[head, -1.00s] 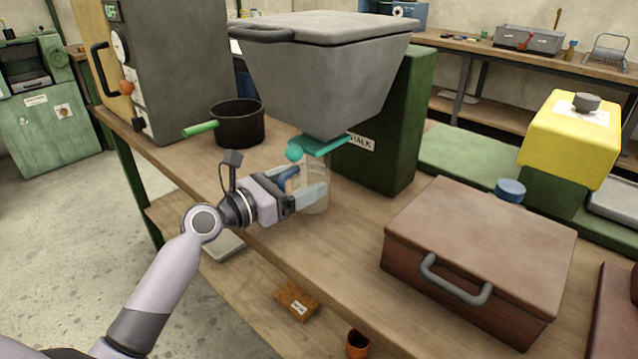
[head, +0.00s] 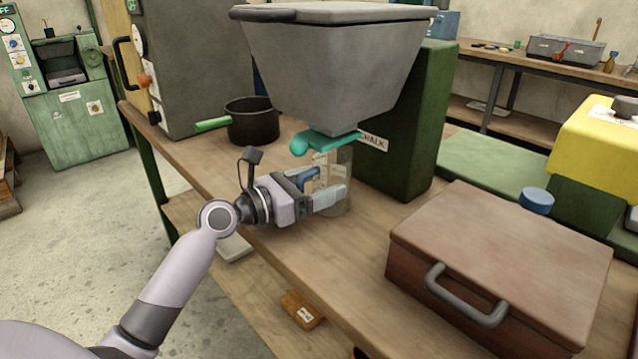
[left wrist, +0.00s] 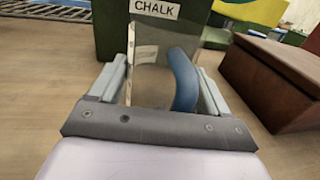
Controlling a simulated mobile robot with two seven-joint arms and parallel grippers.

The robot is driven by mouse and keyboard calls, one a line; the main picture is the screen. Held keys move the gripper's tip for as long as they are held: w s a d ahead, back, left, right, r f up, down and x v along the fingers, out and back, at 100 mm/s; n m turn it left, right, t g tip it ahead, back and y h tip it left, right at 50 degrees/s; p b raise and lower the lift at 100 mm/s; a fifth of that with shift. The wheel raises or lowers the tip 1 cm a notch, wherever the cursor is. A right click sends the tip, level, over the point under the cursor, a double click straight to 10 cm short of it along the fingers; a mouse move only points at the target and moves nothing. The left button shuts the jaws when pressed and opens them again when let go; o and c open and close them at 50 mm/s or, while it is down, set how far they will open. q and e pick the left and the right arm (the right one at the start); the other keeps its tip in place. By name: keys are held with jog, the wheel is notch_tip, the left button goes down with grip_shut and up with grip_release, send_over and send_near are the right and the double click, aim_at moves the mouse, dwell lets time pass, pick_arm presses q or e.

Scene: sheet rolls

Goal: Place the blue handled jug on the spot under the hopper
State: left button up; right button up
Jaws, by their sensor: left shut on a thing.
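The clear jug with a blue handle (head: 340,205) stands upright beneath the grey hopper (head: 335,70), just below its teal slide (head: 325,142). My left gripper (head: 326,193) is shut on the jug by its blue handle. In the left wrist view the jug (left wrist: 150,80) and its blue handle (left wrist: 184,80) are between the two fingers of my left gripper (left wrist: 160,95). The hopper's green body with the label CHALK (left wrist: 154,8) is behind the jug. I cannot tell whether the jug's base touches the bench. The spot under it is hidden. My right gripper is not in view.
A black pot with a green handle (head: 252,122) stands behind my left gripper on the wooden bench (head: 300,262). A brown case with a grey handle (head: 500,255) lies to the right. A grey machine (head: 190,65) stands at back left.

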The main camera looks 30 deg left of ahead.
pick_arm(q)
jog(key=o, duration=1.1)
jog(key=shift+r, duration=0.2)
jog(key=v, duration=1.2)
jog(key=shift+f, duration=0.1)
jog(key=shift+s+a, duration=0.1)
